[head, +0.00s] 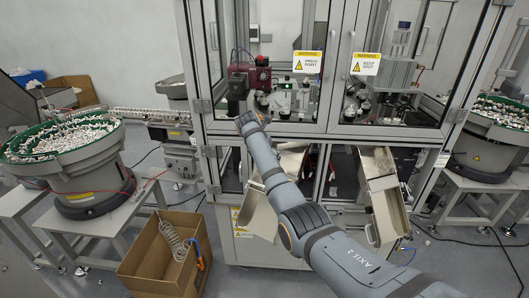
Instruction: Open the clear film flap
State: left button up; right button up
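A glass-fronted cabinet machine (325,130) stands straight ahead, with clear upper doors and clear panels below. I cannot make out which clear pane is the film flap, or whether a flap is open. One grey arm of mine, seemingly the right, reaches up from the bottom right. Its wrist end is in front of the cabinet's left door, near the lower edge of the upper window. Its gripper is not clearly distinguishable against the dark parts there, and I cannot tell whether it touches the cabinet. My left gripper is out of view.
Metal chutes (383,195) come out of the cabinet's lower front. A cardboard box (150,262) with a coiled hose sits on the floor at left. Bowl feeders stand at left (68,165) and right (478,154). Warning signs (307,62) hang on the doors.

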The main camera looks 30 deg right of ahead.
jog(key=v, duration=0.4)
dwell(0.3)
